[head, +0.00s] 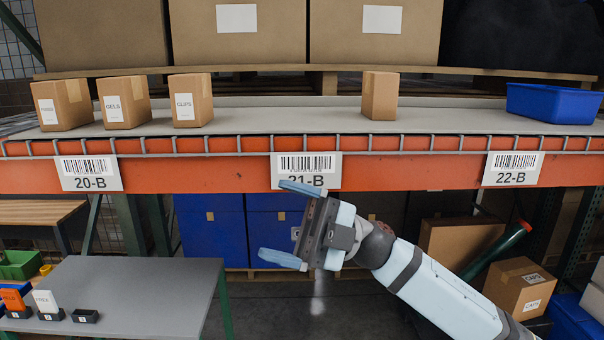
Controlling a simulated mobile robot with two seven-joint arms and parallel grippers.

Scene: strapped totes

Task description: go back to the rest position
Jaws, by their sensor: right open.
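My right gripper (290,223) is in the lower middle of the head view, its arm coming in from the lower right. Its two blue fingers are spread apart with nothing between them. The upper finger overlaps the lower edge of the 21-B label (306,165) in the picture; I cannot tell whether it touches. My left gripper is not in view.
An orange-edged shelf (230,176) crosses the view, bearing small cartons (191,100) and a blue bin (553,103). A grey table (150,290) stands at lower left, with small labelled holders (47,305). Cartons (519,288) and a green tube (495,250) are at lower right.

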